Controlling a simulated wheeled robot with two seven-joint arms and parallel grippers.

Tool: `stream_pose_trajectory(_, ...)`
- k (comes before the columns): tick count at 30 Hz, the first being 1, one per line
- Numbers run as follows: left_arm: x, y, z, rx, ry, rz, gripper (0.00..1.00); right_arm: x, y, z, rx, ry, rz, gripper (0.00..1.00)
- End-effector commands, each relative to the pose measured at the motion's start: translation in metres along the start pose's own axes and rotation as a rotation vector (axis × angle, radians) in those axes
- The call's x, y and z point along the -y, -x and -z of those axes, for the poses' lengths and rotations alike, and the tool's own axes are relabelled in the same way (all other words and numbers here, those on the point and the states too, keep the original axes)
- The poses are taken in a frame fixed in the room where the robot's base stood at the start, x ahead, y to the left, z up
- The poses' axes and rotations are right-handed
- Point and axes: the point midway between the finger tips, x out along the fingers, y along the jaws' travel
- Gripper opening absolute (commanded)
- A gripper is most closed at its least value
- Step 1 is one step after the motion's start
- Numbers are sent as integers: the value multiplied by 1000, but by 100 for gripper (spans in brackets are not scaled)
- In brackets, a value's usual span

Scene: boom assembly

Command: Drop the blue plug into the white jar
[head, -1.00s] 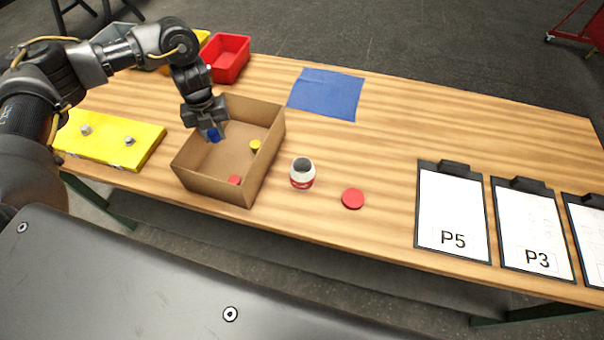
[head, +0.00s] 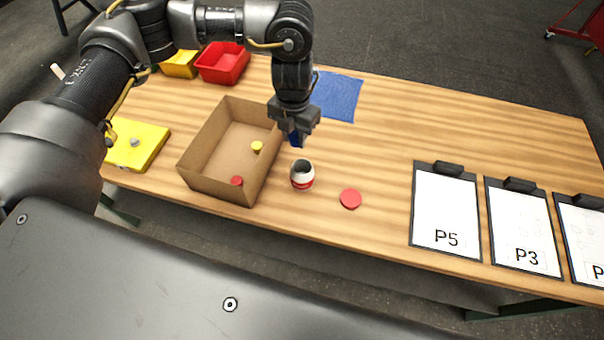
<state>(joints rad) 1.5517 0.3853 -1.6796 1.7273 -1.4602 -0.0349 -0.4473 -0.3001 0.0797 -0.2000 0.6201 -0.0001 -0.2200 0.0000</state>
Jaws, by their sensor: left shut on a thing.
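The white jar (head: 302,175) with a red label stands upright and open on the wooden table, just right of the cardboard box. My left gripper (head: 295,138) is shut on the blue plug (head: 296,140) and holds it above and slightly behind the jar, apart from it. The plug is partly hidden by the fingers. A red round lid (head: 350,199) lies on the table to the right of the jar. My right gripper is not in view.
The cardboard box (head: 199,183) holds a yellow plug (head: 257,147) and a red plug (head: 237,181). A blue mat (head: 338,97) lies behind. Red (head: 222,66) and yellow bins stand at back left, a yellow block (head: 139,147) at left, clipboards (head: 446,208) at right.

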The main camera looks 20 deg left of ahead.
Motion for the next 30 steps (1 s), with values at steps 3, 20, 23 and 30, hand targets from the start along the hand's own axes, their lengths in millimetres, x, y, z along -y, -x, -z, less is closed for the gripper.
stream_pose_trajectory(3,0,0,0,1,-10,0,7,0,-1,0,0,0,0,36)
stream_pose_trajectory(20,0,-51,0,0,-6,1,7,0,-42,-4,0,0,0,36)
stream_pose_trajectory(23,0,-58,0,1,-6,1,7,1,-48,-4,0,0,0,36)
stream_pose_trajectory(30,-1,-60,0,2,-6,1,7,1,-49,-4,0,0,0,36)
